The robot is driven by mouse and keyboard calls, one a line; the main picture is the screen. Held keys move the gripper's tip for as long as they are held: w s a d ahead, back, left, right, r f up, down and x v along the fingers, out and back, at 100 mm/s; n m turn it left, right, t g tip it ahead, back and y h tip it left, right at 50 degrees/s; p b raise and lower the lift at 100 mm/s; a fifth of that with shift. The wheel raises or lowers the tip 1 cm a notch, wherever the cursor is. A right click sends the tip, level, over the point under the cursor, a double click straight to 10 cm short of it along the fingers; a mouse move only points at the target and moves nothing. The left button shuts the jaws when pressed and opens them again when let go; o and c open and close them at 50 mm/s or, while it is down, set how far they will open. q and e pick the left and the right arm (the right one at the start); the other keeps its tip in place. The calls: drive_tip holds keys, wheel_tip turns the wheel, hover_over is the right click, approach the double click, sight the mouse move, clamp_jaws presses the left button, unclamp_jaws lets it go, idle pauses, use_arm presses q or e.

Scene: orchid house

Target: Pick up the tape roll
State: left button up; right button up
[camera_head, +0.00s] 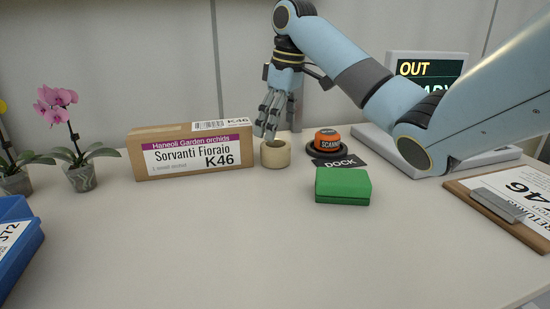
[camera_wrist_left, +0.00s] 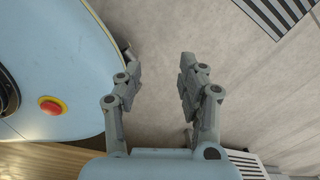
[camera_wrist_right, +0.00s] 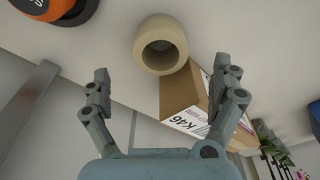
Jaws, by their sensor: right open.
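The tape roll (camera_head: 275,154) is a beige ring lying flat on the table, right of the cardboard box. It also shows in the right wrist view (camera_wrist_right: 160,45), with its hole facing the camera. My right gripper (camera_head: 266,134) is just above and behind the roll, fingers pointing down. In the right wrist view the gripper (camera_wrist_right: 97,82) has its fingers apart, with nothing between them. My left gripper (camera_wrist_left: 160,75) shows only in its own wrist view, fingers apart and empty, away from the table.
The cardboard box (camera_head: 193,158) labelled K46 stands close left of the roll. The orange scanner (camera_head: 327,141) and a green box (camera_head: 342,187) are to the right. Two potted orchids, a blue bin (camera_head: 22,246) and a clipboard (camera_head: 515,200) are at the sides. The front table is clear.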

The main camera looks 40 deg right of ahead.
sight(276, 144)
wheel_tip(276, 144, down, 2)
drive_tip(key=shift+w, duration=0.15)
drive_tip(key=f, duration=0.1)
drive_tip(key=f+b, duration=0.1)
drive_tip(key=f, duration=0.1)
drive_tip(key=f+b, duration=0.1)
drive_tip(key=shift+w+a+f, duration=0.15)
drive_tip(key=shift+w+f, duration=0.1)
drive_tip(key=shift+f, duration=0.15)
drive_tip(key=shift+r, duration=0.1)
drive_tip(key=shift+c, duration=0.2)
drive_tip(key=c, duration=1.3)
